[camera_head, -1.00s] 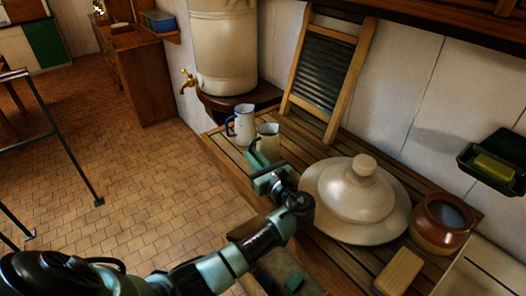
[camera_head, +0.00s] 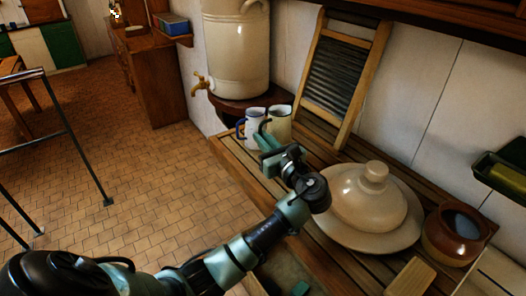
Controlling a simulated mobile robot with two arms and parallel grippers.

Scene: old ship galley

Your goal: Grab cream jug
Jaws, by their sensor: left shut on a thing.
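The cream jug (camera_head: 281,122) is a small pale jug with a dark rim and handle, upright near the back left of the slatted wooden counter. My left gripper (camera_head: 267,141) is shut on it at its handle side, nearest me. The jug appears raised a little above the slats; its lower part is partly hidden by my gripper. A white mug with a blue rim and handle (camera_head: 254,123) stands just left of it, partly overlapped in view. My right gripper is not in view.
A large cream lid with a knob (camera_head: 367,208) lies right of my left gripper, with a brown pot (camera_head: 455,236) beyond. A washboard (camera_head: 343,75) leans on the wall behind. A big crock with a brass tap (camera_head: 236,50) stands at the back left.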

